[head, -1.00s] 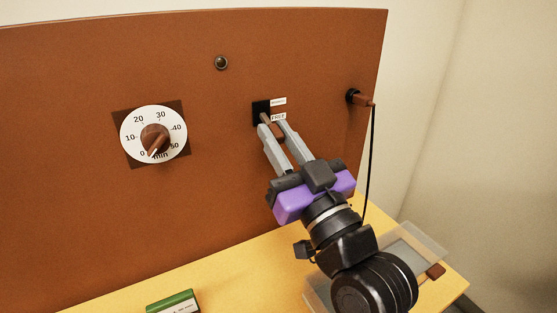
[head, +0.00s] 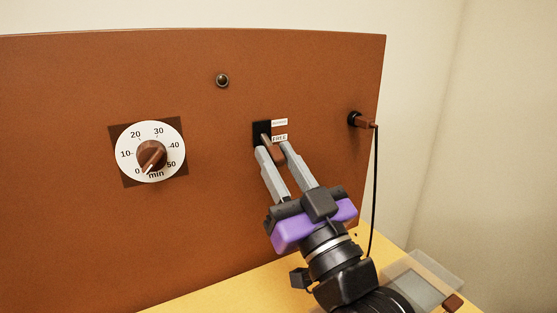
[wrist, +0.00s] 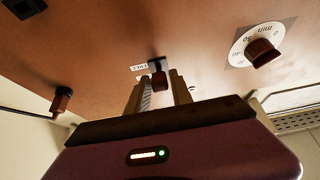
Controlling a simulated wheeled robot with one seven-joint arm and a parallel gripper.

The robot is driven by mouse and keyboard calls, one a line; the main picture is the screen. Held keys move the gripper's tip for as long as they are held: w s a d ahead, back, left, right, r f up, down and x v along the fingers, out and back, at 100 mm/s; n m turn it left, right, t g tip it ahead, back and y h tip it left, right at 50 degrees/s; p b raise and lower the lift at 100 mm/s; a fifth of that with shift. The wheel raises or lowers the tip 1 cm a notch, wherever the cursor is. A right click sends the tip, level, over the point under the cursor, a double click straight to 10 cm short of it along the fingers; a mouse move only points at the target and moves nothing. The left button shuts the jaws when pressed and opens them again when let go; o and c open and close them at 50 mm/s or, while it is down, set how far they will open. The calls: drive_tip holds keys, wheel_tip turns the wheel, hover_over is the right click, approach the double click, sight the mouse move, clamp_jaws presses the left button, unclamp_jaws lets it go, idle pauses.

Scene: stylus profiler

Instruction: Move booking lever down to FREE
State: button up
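The booking lever (head: 278,153) is a brown handle on a short stem coming out of a black slot plate (head: 260,129) on the brown panel. Its handle hangs low, beside and below the FREE label (head: 279,138); a second small label above is too small to read. My gripper (head: 273,150) reaches up to it with two grey fingers spread, one on each side of the handle. In the wrist view the lever (wrist: 158,79) shows between the fingertips, with a gap visible beside it. The fingers seem not to be clamped on it.
A white minute dial (head: 150,152) with a brown knob is left of the lever. A small round fitting (head: 222,80) is above. A plug with a black cable (head: 362,120) is at the right. A clear tray (head: 437,268) lies on the yellow table below.

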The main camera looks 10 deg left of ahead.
sight(280, 165)
drive_tip(key=shift+o, duration=0.9)
drive_tip(key=b+v, duration=0.1)
drive_tip(key=v, duration=0.5)
drive_tip(key=shift+d+f+b, duration=0.1)
drive_tip(key=shift+f+b, duration=0.15)
drive_tip(key=shift+b, duration=0.05)
drive_tip(key=shift+v, duration=0.75)
drive_tip(key=shift+s+r, duration=0.1)
drive_tip(key=shift+r, duration=0.05)
